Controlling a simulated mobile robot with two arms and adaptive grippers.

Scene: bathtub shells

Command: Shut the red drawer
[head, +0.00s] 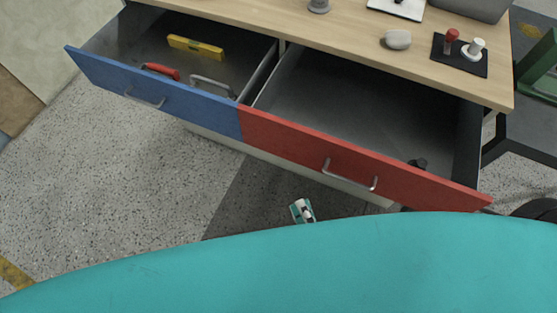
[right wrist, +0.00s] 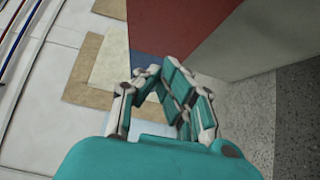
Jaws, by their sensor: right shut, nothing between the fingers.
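The red drawer (head: 290,138) is pulled well out of the wooden-topped cabinet in the head view. Its metal handle (head: 350,176) is on the front, and the grey interior shows behind it. My right gripper (head: 303,209) is below the red front, left of the handle, and looks apart from it. In the right wrist view its fingers (right wrist: 165,82) are shut and empty. A red surface (right wrist: 170,25), apparently the drawer front, lies beyond them there. My left gripper is not in view.
The blue drawer (head: 165,95) on the left is also open, holding a yellow level (head: 196,46) and a red-handled tool (head: 160,71). A small dark object (head: 418,164) lies in the red drawer. A grey stone (head: 397,39) sits on the tabletop (head: 345,38). Speckled floor is clear at left.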

